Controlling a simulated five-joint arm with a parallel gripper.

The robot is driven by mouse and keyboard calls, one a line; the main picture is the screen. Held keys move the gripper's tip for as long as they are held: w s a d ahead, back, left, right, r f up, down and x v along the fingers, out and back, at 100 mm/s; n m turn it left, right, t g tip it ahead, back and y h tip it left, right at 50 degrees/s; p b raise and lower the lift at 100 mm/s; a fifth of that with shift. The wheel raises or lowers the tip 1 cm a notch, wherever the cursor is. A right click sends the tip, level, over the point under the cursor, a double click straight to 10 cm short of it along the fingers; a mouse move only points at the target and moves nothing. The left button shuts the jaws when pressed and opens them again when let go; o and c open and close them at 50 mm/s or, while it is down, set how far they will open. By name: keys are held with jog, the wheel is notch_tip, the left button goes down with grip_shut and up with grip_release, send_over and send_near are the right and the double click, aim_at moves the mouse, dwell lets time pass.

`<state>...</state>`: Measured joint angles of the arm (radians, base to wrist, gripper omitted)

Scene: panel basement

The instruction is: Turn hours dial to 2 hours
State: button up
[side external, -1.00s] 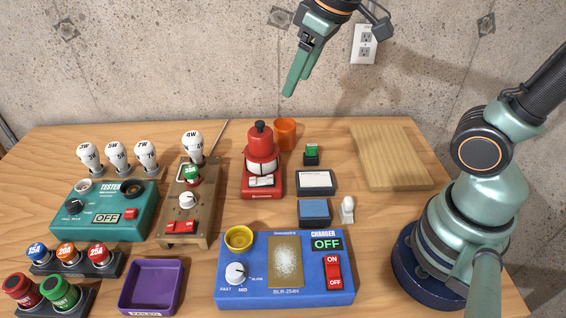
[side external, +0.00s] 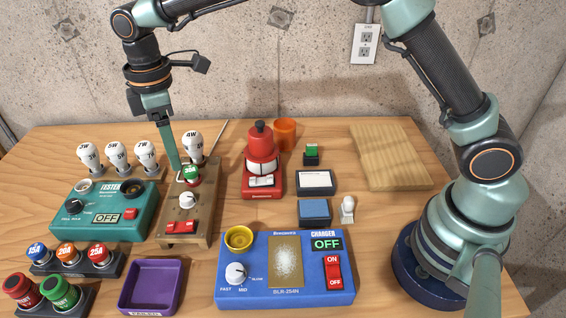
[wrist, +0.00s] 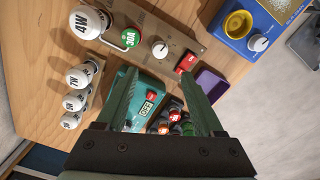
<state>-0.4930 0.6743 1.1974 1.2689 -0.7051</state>
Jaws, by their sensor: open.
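No hour markings are readable, so I cannot tell for certain which dial is the hours dial. A white round dial (side external: 188,201) sits on the brown wooden panel (side external: 201,222), between a green 30A fuse and a red switch; it also shows in the wrist view (wrist: 160,49). The blue charger has a white dial (side external: 237,273) marked FAST, MID and SLOW. The teal tester has a black dial (side external: 75,206). My gripper (side external: 174,166) is open and empty, pointing down near the back left of the wooden panel. In the wrist view, its fingers (wrist: 158,76) straddle the tester's side.
Bulbs (side external: 117,156) stand left of my gripper, and a 4W bulb (side external: 193,145) stands close on its right. A red lantern-like device (side external: 262,160) and orange cup (side external: 285,134) are further right. A purple tray (side external: 170,304) lies in front.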

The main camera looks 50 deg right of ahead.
aim_at(187, 197)
notch_tip(187, 197, down, 12)
jog(key=shift+f, duration=0.1)
dwell(0.5)
grip_shut()
